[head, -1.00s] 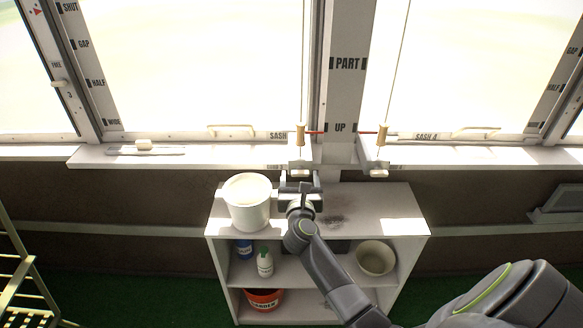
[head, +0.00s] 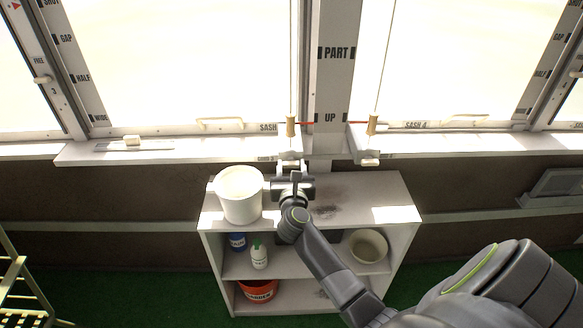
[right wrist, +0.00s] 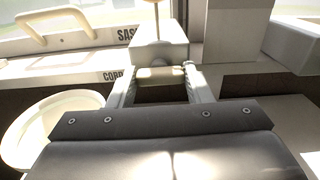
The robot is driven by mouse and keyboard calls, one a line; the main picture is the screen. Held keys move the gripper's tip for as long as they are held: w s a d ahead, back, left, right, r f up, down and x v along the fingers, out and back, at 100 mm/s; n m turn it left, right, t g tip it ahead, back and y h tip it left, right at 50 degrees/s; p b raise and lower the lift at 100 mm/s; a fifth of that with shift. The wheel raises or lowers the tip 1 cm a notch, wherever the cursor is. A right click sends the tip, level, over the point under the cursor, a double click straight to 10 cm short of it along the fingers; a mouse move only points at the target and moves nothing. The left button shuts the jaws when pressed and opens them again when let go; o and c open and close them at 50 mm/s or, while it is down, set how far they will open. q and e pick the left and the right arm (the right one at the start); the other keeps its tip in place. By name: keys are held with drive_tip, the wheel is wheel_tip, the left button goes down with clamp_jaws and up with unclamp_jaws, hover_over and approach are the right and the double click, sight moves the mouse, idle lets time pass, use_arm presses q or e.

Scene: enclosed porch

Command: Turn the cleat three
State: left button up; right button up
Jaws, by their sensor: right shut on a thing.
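The left cleat at the post, a pale bar (right wrist: 160,74) under a white block (head: 291,157), sits on the window sill's front edge. My right gripper (head: 292,169) has reached up to this cleat from the front. In the right wrist view its fingers (right wrist: 162,80) are on both sides of the bar, shut on it. A second, similar cleat (head: 369,160) is right of the post. My left gripper is out of view.
A white bucket (head: 240,196) stands on the shelf unit (head: 385,195) just left of my right gripper. A bowl (head: 368,246), bottles (head: 259,256) and a red bucket (head: 258,291) are lower down. A post (head: 334,75) separates the sashes.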

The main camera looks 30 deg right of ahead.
drive_tip(key=n+p, duration=0.2)
drive_tip(key=p, duration=0.1)
drive_tip(key=shift+r+n, duration=0.25)
drive_tip(key=shift+n, duration=0.15)
drive_tip(key=n+p, duration=0.4)
drive_tip(key=n, duration=0.1)
drive_tip(key=n+p, duration=0.4)
drive_tip(key=n, duration=0.1)
drive_tip(key=shift+f+n, duration=0.1)
drive_tip(key=shift+n, duration=0.3)
drive_tip(key=shift+f+n+p, duration=0.15)
drive_tip(key=shift+n+p, duration=1.05)
drive_tip(key=shift+n, duration=0.8)
drive_tip(key=o, duration=1)
drive_tip(key=shift+w+a, duration=0.1)
